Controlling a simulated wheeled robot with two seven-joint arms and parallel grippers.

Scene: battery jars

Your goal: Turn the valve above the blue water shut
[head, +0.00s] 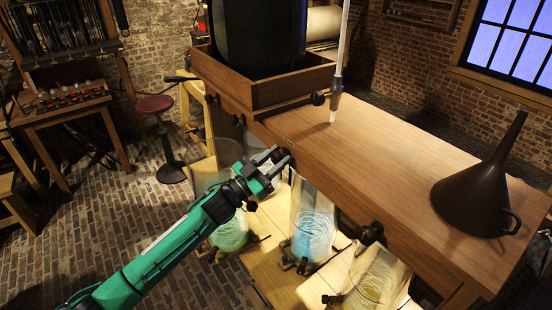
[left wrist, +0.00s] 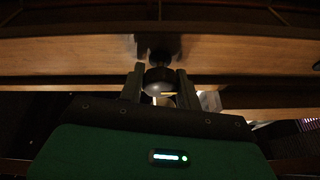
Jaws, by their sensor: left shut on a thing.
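A glass jar with blue water (head: 311,238) stands on the lower shelf beneath the wooden bench. My left gripper (head: 277,162) is at the bench's front edge, above and slightly left of this jar. In the left wrist view, a dark round valve knob (left wrist: 160,80) sits between the two fingers, under the wooden edge, and the gripper is shut on it. The fingers mostly hide this valve in the head view, and its turn position cannot be told. My right gripper is not in view.
Another dark valve (head: 370,233) is on the bench front above a pale yellowish jar (head: 376,281). A greenish jar (head: 230,234) stands left of the blue one. A dark funnel (head: 478,198) and a wooden tray (head: 290,88) rest on the bench (head: 380,140).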

